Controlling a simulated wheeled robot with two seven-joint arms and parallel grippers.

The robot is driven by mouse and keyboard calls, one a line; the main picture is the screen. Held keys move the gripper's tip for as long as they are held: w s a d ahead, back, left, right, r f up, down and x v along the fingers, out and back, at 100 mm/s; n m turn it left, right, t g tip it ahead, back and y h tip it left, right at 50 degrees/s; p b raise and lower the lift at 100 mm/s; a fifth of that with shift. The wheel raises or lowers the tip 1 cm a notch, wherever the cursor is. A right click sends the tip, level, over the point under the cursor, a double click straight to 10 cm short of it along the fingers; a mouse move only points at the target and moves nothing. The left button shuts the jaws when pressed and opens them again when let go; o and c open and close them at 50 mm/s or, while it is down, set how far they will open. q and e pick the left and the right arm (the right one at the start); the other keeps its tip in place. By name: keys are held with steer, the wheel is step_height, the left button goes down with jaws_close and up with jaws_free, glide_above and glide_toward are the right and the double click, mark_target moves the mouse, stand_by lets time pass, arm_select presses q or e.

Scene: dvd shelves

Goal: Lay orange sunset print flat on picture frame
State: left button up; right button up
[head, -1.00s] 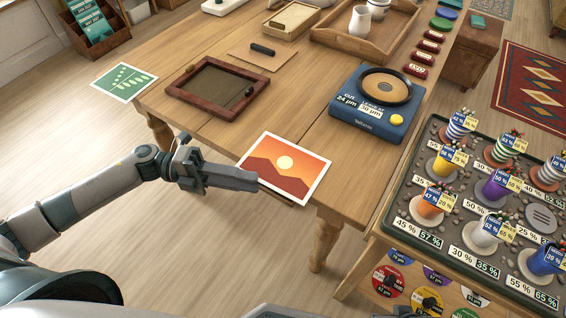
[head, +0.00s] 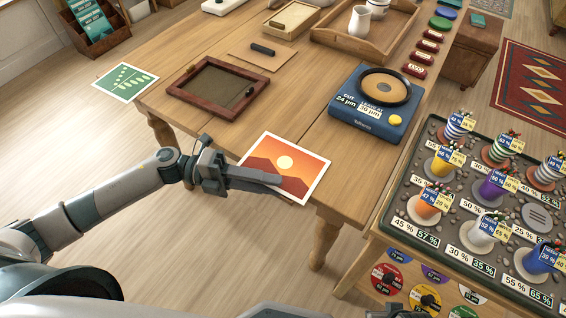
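The orange sunset print (head: 292,158), white-bordered with a pale sun over red hills, lies at the table's front edge, its near part reaching past the edge. The picture frame (head: 200,105) is dark reddish-brown wood with a greenish-brown inside, lying flat on the table to the left of the print. My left gripper (head: 272,178) comes in from the left, its visible finger across the print's lower part. Whether a second finger is under the print is hidden, so I cannot tell if it grips.
A green leaf print (head: 124,82) overhangs the table's left edge. A blue scale-like device (head: 368,122) stands right of the print. A brown sheet (head: 262,57) with a dark bar lies behind the frame. Bare table (head: 215,130) lies between frame and print.

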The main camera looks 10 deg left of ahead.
mark_target(266, 167)
arm_select(q)
jaws_close()
steer(key=shift+r, duration=0.1)
